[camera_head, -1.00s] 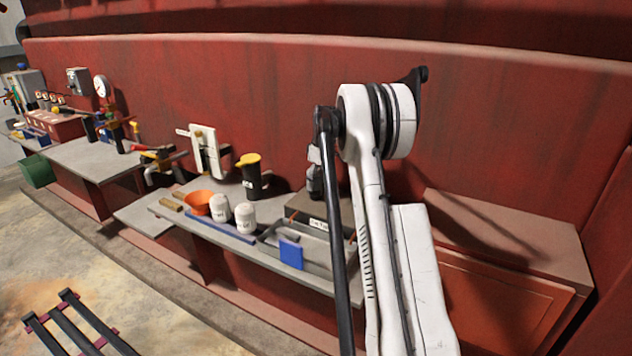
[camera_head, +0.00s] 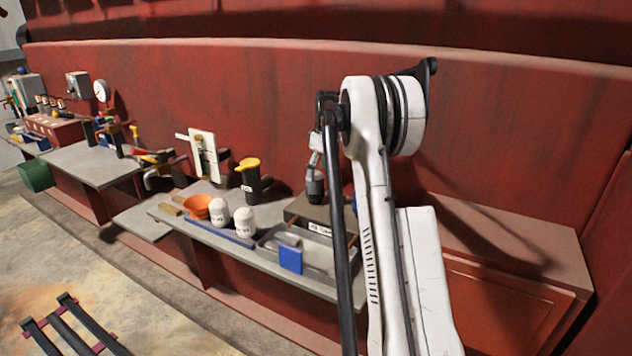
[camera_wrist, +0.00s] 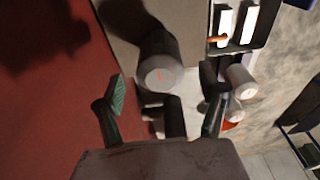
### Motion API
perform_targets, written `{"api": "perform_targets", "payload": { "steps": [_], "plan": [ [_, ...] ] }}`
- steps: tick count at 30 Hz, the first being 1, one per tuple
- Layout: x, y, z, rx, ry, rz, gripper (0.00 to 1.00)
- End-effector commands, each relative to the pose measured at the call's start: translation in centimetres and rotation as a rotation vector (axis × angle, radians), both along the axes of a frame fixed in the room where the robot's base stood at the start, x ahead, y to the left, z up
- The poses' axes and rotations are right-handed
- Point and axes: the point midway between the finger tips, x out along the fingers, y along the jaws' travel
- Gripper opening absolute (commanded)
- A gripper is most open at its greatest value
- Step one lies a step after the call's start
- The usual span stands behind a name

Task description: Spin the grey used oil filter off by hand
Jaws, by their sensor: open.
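The grey used oil filter (camera_wrist: 160,68) is a short cylinder with its round end facing the wrist camera. It stands against the brown-grey block and lies between the lines of my fingers in that view. My gripper (camera_wrist: 162,80) is open, with one dark finger with a green pad on each side and a gap to the filter in the picture. I cannot tell whether the fingertips reach its depth.
A tray (camera_head: 325,262) with a blue item (camera_head: 290,259) is in front of the block. The red wall (camera_wrist: 40,110) is close on the left in the wrist view.

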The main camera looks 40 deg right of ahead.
Motion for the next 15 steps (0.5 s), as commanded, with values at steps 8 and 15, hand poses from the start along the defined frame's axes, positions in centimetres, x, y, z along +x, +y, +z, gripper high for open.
{"api": "perform_targets", "payload": {
  "steps": [8,15],
  "plan": [
    [-0.6,-0.3,4.5,0.0,0.0,0.0,0.73],
    [-0.7,-0.3,5.9,-0.007,0.003,0.038,0.73]
  ]
}}
